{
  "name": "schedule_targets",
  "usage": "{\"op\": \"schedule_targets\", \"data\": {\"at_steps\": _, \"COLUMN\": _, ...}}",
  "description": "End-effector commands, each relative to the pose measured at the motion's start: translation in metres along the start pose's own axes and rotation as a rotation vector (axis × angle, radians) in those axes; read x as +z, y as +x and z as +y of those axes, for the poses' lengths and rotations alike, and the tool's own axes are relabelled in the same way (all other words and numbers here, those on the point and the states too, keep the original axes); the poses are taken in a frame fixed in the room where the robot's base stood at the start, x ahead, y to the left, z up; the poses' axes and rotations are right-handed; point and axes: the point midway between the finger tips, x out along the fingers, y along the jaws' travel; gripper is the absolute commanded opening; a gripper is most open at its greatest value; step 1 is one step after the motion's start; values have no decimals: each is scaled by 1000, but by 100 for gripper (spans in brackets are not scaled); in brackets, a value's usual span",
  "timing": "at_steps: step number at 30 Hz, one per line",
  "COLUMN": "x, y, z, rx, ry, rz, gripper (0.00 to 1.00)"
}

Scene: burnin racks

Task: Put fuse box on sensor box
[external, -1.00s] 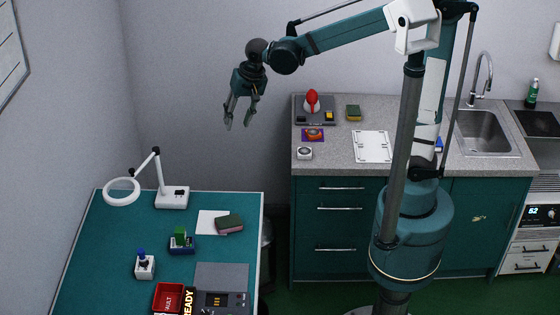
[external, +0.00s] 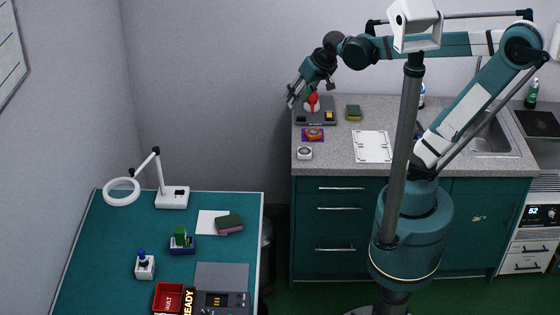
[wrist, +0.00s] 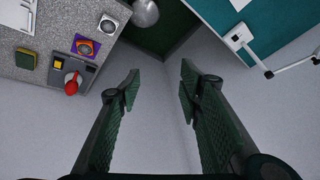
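My gripper (external: 293,97) is open and empty, in the air by the left end of the counter; both fingers show apart in the wrist view (wrist: 160,82). No label reading fuse box or sensor box is legible. Small boxes in view are a white box with a round dial (external: 305,153) on the counter, a blue box with a green block (external: 182,246) and a white box with a blue top (external: 144,268) on the green table. The dial box also shows in the wrist view (wrist: 108,26), left of the fingers. An orange item (external: 314,134) lies on a purple mat.
A grey device with a red knob (external: 313,103) stands close to my gripper. A green-and-yellow sponge (external: 353,113) and a white plate (external: 372,146) are on the counter. The green table (external: 105,235) holds a lamp (external: 172,197), another sponge (external: 229,223) and a red tray (external: 167,298).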

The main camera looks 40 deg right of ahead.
Motion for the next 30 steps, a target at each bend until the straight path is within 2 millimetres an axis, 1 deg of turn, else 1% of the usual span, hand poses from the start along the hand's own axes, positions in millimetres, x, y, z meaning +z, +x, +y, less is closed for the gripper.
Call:
{"op": "schedule_targets", "data": {"at_steps": 1, "x": 5, "y": -3, "z": 12, "rx": 5, "ry": -10, "rz": 12, "gripper": 36}}
{"op": "schedule_targets", "data": {"at_steps": 6, "x": 19, "y": -12, "z": 42, "rx": 20, "ry": -63, "rz": 55, "gripper": 36}}
{"op": "schedule_targets", "data": {"at_steps": 12, "x": 38, "y": -20, "z": 74, "rx": 44, "ry": -124, "rz": 101, "gripper": 36}}
{"op": "schedule_targets", "data": {"at_steps": 15, "x": 46, "y": -22, "z": 87, "rx": 57, "ry": -151, "rz": 120, "gripper": 36}}
{"op": "schedule_targets", "data": {"at_steps": 21, "x": 56, "y": -25, "z": 102, "rx": 73, "ry": -185, "rz": 142, "gripper": 36}}
{"op": "schedule_targets", "data": {"at_steps": 30, "x": 57, "y": -25, "z": 104, "rx": 77, "ry": -193, "rz": 147, "gripper": 36}}
